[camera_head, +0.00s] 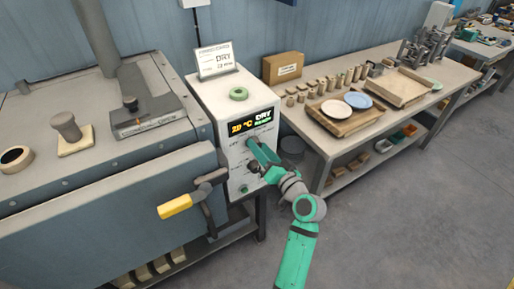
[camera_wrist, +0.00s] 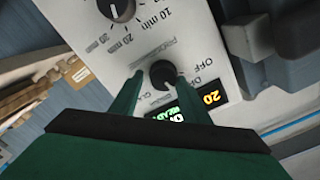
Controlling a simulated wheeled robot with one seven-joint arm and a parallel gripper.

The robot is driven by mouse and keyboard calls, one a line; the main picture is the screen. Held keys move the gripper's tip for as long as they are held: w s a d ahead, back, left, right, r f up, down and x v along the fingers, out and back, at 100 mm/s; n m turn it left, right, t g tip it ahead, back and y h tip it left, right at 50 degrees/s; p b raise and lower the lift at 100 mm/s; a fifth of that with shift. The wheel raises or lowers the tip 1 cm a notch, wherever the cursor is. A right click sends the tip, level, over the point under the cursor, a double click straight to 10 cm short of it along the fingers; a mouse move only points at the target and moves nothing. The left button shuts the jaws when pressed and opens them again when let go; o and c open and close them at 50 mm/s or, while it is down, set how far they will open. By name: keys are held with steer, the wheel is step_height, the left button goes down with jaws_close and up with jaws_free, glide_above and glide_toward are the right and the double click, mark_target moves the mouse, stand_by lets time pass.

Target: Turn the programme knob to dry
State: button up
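The control box (camera_head: 208,101) has a front panel with a lit display (camera_head: 251,122), which reads 20 °C in orange and DRY in white, with a small green line below. In the wrist view the black programme knob (camera_wrist: 163,74) sits on the white panel among printed labels, OFF and part of DRY among them. My gripper (camera_wrist: 160,79) has one green finger on each side of this knob, with a narrow gap at the left finger; contact at the right is unclear. In the head view my gripper (camera_head: 255,150) is at the panel and hides the knob. The knob's pointer is not readable.
A second dial (camera_wrist: 119,8) marked in minutes is on the same panel. A yellow-ended handle (camera_head: 175,207) sticks out left of my gripper. A workbench (camera_head: 440,72) with plates and small pots stands at the right. A green ring (camera_head: 238,93) lies on the box.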

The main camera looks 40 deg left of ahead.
steer(key=shift+o, duration=0.8)
steer(key=shift+w+d, duration=0.1)
steer(key=shift+d, duration=0.05)
steer(key=shift+s+a, duration=0.2)
steer(key=v, duration=1.1)
